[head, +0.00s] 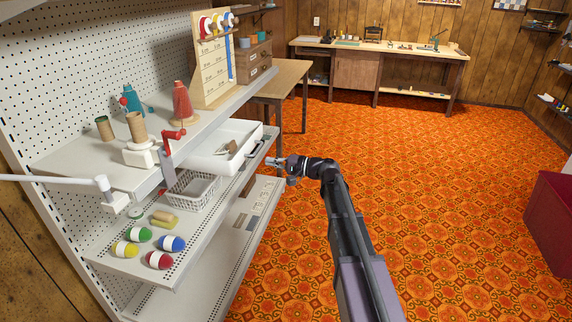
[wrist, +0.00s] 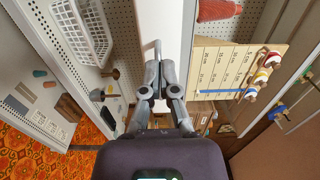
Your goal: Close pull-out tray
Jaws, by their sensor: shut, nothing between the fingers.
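The white pull-out tray (head: 240,133) is out from under the upper shelf (head: 75,165) of the pegboard rack. Its inside shows, with a few small items in it. In the wrist view the tray's pale front (wrist: 174,30) fills the top middle. In the wrist view my gripper (wrist: 160,92) points towards the tray front. I cannot tell whether the fingertips touch the handle.
A white wire basket (head: 191,190) and several colored spools are on the shelf below. A red cone (head: 181,103) and a measuring board (head: 213,72) stand above. A wooden table (head: 290,77) is behind. The orange carpet (head: 420,150) right of my arm is clear.

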